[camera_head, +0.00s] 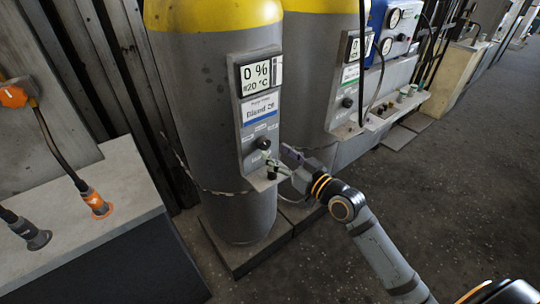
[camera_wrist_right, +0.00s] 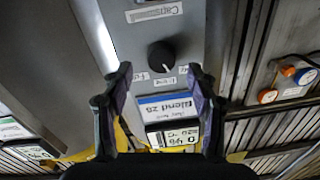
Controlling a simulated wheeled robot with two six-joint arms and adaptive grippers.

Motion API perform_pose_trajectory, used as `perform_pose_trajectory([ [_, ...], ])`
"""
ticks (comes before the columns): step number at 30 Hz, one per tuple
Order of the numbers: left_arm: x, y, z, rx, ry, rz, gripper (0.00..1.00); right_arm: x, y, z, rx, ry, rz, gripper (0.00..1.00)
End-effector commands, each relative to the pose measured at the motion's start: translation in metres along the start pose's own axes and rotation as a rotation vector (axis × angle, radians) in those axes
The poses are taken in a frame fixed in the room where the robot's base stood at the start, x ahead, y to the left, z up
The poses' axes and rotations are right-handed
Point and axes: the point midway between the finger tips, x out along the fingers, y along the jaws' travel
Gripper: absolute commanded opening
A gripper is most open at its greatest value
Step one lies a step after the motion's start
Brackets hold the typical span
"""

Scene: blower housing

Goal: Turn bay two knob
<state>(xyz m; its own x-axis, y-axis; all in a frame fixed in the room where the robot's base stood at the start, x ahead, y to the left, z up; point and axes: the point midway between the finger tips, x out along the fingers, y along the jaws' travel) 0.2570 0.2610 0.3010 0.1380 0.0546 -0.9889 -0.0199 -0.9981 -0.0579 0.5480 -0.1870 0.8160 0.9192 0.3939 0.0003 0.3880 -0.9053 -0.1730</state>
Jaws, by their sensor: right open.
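A black round knob (camera_head: 263,143) sits on the grey panel (camera_head: 249,158) of the nearer yellow-topped grey cylinder, below a "0 %" display (camera_head: 255,75) and a blue-edged label. In the right wrist view the knob (camera_wrist_right: 161,56) shows upside down, centred just beyond the fingertips. My right gripper (camera_head: 276,156) is open in front of this panel, just below and right of the knob. In the wrist view my right gripper (camera_wrist_right: 160,75) has its fingers spread, with nothing between them. I cannot tell whether it touches the panel. My left gripper is out of view.
A second cylinder (camera_head: 308,75) with a similar panel and knob (camera_head: 347,102) stands behind to the right. A bench (camera_head: 105,225) with orange and grey cable connectors is at left. A blue gauge box (camera_head: 392,30) is further back. The floor at right is clear.

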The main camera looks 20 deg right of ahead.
Motion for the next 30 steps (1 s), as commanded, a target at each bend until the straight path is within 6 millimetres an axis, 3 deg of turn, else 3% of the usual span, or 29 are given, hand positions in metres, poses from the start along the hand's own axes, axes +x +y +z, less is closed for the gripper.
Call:
perform_pose_trajectory([
  [7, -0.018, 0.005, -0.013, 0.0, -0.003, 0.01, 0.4, 0.031, -0.001, -0.001, 0.003, 0.003, -0.002, 0.59],
  [18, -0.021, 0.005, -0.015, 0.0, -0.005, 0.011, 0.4, 0.036, -0.001, -0.001, 0.0, 0.0, -0.003, 0.57],
  [30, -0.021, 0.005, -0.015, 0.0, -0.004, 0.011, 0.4, 0.036, -0.001, -0.001, 0.0, 0.0, -0.002, 0.04],
])
